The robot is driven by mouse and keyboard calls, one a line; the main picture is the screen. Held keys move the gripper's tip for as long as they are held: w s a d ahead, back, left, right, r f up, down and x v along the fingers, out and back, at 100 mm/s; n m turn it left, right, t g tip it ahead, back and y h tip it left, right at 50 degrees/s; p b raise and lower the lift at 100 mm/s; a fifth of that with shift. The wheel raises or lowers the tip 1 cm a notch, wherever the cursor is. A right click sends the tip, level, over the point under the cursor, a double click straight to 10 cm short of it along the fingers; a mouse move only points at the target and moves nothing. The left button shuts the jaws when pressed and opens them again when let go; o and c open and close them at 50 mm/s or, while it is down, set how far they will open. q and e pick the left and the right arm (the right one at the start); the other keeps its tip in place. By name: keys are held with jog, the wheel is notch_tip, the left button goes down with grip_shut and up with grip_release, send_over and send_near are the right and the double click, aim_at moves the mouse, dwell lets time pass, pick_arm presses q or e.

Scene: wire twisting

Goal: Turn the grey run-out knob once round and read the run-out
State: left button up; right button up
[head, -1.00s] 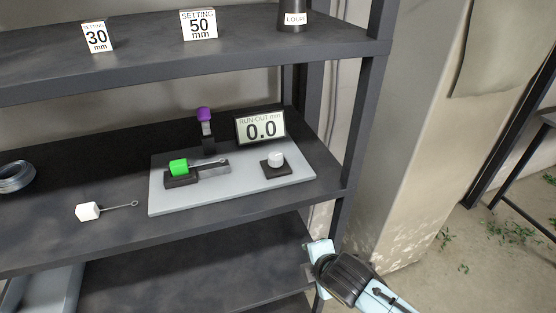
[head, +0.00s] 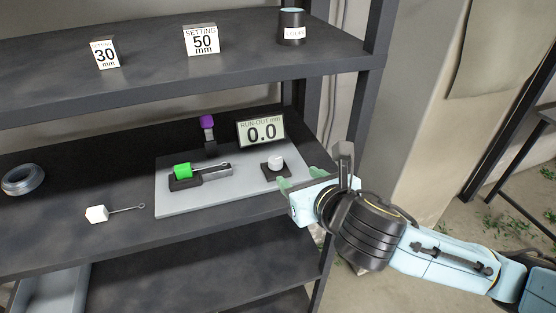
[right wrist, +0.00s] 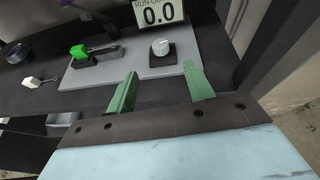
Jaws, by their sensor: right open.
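The grey run-out knob (head: 275,162), a pale round cap on a dark square base, stands at the right of a grey plate (head: 205,206) on the middle shelf. It also shows in the right wrist view (right wrist: 160,47), ahead of the fingers. The run-out display (head: 262,130) behind it reads 0.0. My right gripper (head: 296,180) is open and empty at the plate's right front edge, just short of the knob. Its green fingers (right wrist: 160,90) are spread apart in the right wrist view. My left gripper is not in view.
A green block (head: 182,170) in a dark holder and a purple-topped post (head: 207,123) stand on the plate. A white block with a wire loop (head: 97,214) and a wire coil (head: 22,180) lie to the left. The upper shelf (head: 130,75) overhangs behind.

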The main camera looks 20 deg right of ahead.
aim_at(277, 161)
jog(key=p+x, duration=0.1)
jog(key=x, duration=1.1)
jog(key=shift+w+f, duration=0.15)
jog(key=shift+f, duration=0.05)
jog(key=c, duration=1)
